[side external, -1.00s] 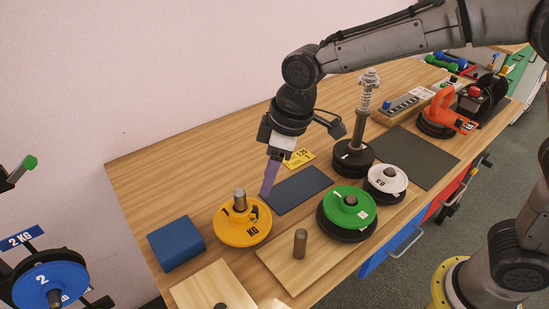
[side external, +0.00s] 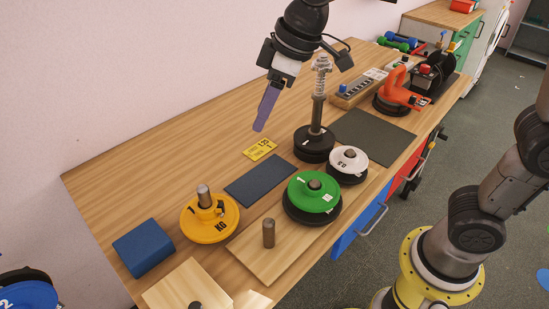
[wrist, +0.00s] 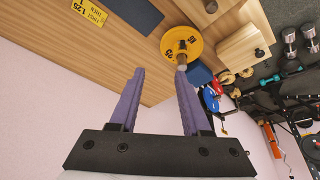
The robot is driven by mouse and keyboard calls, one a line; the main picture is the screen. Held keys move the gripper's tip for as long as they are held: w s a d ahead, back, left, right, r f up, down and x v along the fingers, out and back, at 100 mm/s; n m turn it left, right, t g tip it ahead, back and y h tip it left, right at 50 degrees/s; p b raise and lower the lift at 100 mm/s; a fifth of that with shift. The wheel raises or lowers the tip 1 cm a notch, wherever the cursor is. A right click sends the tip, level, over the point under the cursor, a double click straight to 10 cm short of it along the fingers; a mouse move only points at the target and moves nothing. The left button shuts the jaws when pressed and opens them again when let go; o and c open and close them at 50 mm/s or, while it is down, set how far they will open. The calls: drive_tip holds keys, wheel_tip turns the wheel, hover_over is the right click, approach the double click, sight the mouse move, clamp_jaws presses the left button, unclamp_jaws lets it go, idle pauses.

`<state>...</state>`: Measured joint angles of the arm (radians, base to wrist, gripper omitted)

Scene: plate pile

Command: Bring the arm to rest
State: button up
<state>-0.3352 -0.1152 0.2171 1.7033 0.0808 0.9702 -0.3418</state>
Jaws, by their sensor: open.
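My gripper (side external: 265,108) hangs in the air above the back of the wooden table (side external: 130,178). In the wrist view my gripper (wrist: 160,100) shows two purple fingers spread apart with nothing between them. In the side view the fingers overlap and point down. The yellow plate (side external: 209,222) sits on a metal post at the left, below and apart from my gripper; it also shows in the wrist view (wrist: 172,38). A green plate (side external: 314,198) lies on a black one around a post on the wooden board.
A tall post with a spring (side external: 318,108) stands on a black base (side external: 314,146) right of my gripper. A blue block (side external: 143,247), dark mat (side external: 260,181), yellow card (side external: 260,149), white plate (side external: 349,160) and orange tool (side external: 401,92) are on the table. Air around the gripper is clear.

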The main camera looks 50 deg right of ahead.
drive_tip(key=s+d+r+m+t, duration=0.2)
drive_tip(key=s+d+r+m, duration=0.1)
drive_tip(key=s+d, duration=0.7)
drive_tip(key=s+d+f+m+h, duration=0.2)
drive_tip(key=s+d+f+m, duration=0.2)
drive_tip(key=s+f, duration=0.4)
drive_tip(key=shift+s+d, duration=0.2)
drive_tip(key=shift+s, duration=1.05)
